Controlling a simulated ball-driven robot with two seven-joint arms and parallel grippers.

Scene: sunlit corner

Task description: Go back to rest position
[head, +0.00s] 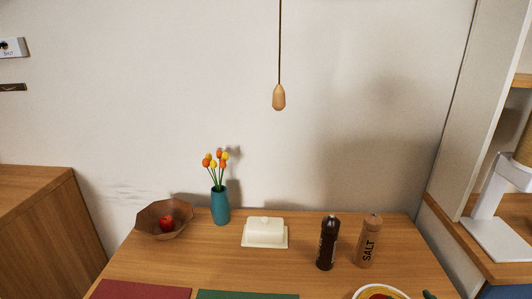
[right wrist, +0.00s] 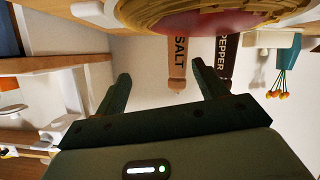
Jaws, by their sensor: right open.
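My right gripper (right wrist: 160,76) shows in the right wrist view with its two dark fingers spread and nothing between them. That view is upside down. The plate of food (right wrist: 205,14) is close by at its top edge, and the salt shaker (right wrist: 178,62) and pepper mill (right wrist: 226,58) appear beyond the fingers. In the head view, a small dark green tip at the lower right edge, beside the plate (head: 382,291), may be part of this gripper. My left gripper is in neither view.
On the wooden table (head: 200,262) stand a bowl (head: 150,222) with a red apple (head: 167,223), a teal vase (head: 220,206) of tulips, a butter dish (head: 265,232), pepper mill (head: 328,243) and salt shaker (head: 369,241). Red (head: 140,290) and green (head: 245,295) mats lie in front. A lamp pull (head: 279,97) hangs above.

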